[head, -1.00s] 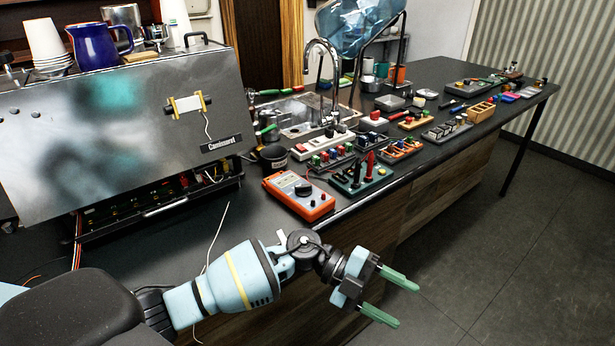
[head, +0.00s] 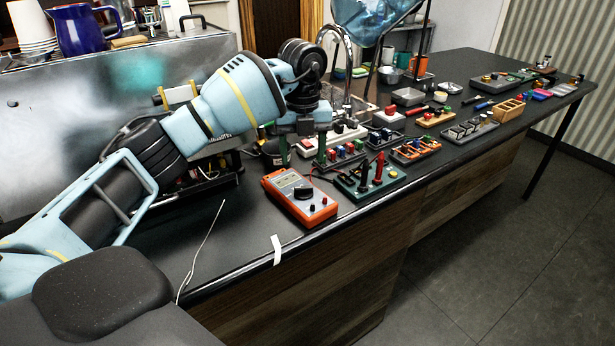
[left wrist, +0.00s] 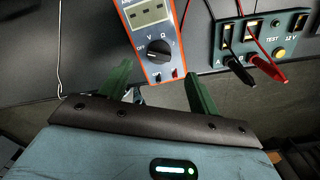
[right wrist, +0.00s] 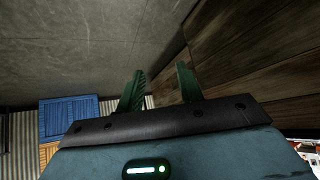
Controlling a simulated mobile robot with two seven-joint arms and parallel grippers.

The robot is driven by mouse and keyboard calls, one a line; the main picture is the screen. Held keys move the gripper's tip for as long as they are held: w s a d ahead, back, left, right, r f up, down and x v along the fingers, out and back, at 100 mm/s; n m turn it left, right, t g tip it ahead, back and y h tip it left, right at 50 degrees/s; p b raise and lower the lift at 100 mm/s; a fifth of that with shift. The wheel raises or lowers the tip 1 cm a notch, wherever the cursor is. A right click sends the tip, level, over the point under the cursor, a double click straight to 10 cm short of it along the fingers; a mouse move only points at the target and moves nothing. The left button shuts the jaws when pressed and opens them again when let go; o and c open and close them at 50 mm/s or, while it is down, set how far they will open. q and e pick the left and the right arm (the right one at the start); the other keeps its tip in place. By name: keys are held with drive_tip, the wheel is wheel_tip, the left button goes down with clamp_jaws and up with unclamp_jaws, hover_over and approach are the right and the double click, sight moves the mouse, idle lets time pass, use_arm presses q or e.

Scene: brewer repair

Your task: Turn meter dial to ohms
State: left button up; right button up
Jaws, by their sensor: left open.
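The orange meter (head: 322,211) lies face up on the dark counter near its front edge. Its black dial (head: 304,192) sits below a grey display. In the left wrist view the meter (left wrist: 146,35) shows V and ohm marks around the dial (left wrist: 158,47), whose exact setting I cannot read. My left gripper (head: 303,160) is open, fingers pointing down, above and behind the meter in the head view. In the left wrist view its fingers (left wrist: 157,75) frame the dial end of the meter without touching it. My right gripper (right wrist: 160,70) is open and empty, outside the head view.
A green test block (head: 368,189) with red and black plugs stands right of the meter. Several part trays (head: 417,150) line the counter behind. The steel brewer (head: 60,110) stands at left. A white tag (head: 277,249) hangs at the front edge. My right gripper is beside wood panels (right wrist: 255,50).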

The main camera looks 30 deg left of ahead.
sight(304, 190)
use_arm(q)
drive_tip(key=shift+s+f, duration=0.15)
drive_tip(key=shift+f, duration=0.1)
wheel_tip(304, 190, down, 6)
drive_tip(key=shift+r, duration=0.1)
drive_tip(key=shift+d+f, duration=0.1)
drive_tip(key=shift+f, duration=0.65)
use_arm(e)
drive_tip(key=shift+s+f, duration=0.2)
drive_tip(key=shift+s, duration=0.35)
drive_tip(key=shift+w+r, duration=0.1)
drive_tip(key=shift+w, duration=0.05)
use_arm(q)
drive_tip(key=c, duration=1)
